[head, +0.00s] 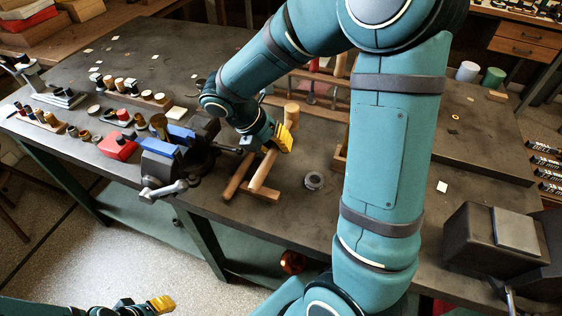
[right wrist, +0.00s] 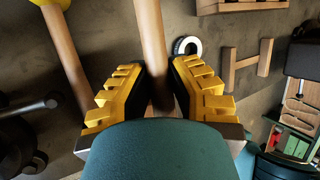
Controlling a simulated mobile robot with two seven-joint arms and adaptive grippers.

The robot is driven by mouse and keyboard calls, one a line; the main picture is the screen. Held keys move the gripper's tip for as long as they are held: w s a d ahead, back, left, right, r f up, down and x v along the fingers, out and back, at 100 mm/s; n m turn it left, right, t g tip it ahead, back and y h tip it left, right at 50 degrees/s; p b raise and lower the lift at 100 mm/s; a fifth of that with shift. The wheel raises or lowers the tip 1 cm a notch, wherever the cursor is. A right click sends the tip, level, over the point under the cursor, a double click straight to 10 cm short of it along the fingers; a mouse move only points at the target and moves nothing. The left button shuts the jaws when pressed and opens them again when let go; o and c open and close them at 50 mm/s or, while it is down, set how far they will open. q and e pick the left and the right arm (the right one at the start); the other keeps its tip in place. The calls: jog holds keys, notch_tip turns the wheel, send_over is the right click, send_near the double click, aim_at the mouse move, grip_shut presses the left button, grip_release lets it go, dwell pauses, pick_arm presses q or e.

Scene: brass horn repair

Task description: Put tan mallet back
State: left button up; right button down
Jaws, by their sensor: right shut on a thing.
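In the head view my right gripper (head: 279,139) is over the middle of the bench, shut on a wooden handle (head: 263,172). In the right wrist view the tan handle (right wrist: 151,45) runs between the two yellow fingers of the gripper (right wrist: 160,95). A tan cylindrical head (head: 291,113) shows just beyond the fingers and looks in line with that handle, so this appears to be the tan mallet, tilted. A second wooden handle (head: 237,175) lies to its left. My left gripper (head: 160,303) is low at the left, off the bench; its jaw opening is unclear.
A wooden rack (head: 318,92) stands behind the gripper, partly hidden by my right arm. A vise (head: 170,165) with blue jaws and a red box (head: 118,146) are at the left. A grey ring (head: 314,180) lies on bare bench to the right.

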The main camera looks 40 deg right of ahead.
jog(key=shift+f+b, duration=0.9)
jog(key=shift+f, duration=2.55)
jog(key=shift+f, duration=0.2)
jog(key=c, duration=1)
grip_release()
jog(key=shift+r, duration=0.1)
jog(key=shift+r, duration=0.2)
jog(key=p+v, duration=0.3)
jog(key=v, duration=0.8)
jog(key=shift+w+a+r, duration=0.15)
jog(key=shift+a+r, duration=0.05)
jog(key=shift+r, duration=0.1)
